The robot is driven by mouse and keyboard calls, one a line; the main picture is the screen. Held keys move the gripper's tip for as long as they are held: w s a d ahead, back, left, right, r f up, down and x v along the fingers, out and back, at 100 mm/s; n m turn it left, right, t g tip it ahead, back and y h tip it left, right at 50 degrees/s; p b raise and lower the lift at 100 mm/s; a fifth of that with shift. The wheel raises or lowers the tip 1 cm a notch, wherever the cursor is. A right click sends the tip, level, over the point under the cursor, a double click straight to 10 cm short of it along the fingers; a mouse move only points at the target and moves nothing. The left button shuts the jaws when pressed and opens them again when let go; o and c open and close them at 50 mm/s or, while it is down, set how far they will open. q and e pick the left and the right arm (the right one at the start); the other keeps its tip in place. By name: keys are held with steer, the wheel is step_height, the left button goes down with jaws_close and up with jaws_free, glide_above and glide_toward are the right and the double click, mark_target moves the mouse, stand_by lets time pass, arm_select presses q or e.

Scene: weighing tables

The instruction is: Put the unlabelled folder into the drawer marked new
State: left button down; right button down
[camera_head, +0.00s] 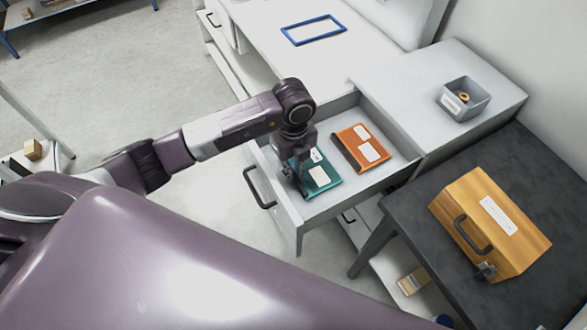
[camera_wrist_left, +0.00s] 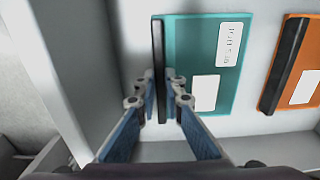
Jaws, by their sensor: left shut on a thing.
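A teal folder (camera_head: 328,170) with a dark spine and two white labels lies in the left part of an open grey drawer (camera_head: 277,205). In the left wrist view the teal folder (camera_wrist_left: 190,52) shows writing on its upper label; the lower label looks blank. My left gripper (camera_head: 297,183) points down into the drawer and is shut on the teal folder's spine, which shows between its fingers (camera_wrist_left: 159,92). An orange folder (camera_head: 354,138) with two white labels lies beside it, apart. I cannot read any drawer's marking. My right gripper is not in view.
A grey bin (camera_head: 463,98) holding a ring-shaped thing stands on the counter (camera_head: 410,75) at the right. A wooden case (camera_head: 510,240) with a handle sits on a dark table (camera_head: 410,210). A blue frame (camera_head: 314,29) lies on the white table behind.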

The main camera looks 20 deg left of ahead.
arm_select(q)
steer(key=shift+f, duration=0.2)
steer(key=c, duration=2)
jaws_free()
steer(key=shift+c, duration=0.2)
steer(key=shift+r, duration=0.1)
steer(key=shift+r, duration=0.15)
step_height(320, 180, up, 12)
steer(key=b, duration=0.2)
steer(key=shift+b, duration=0.35)
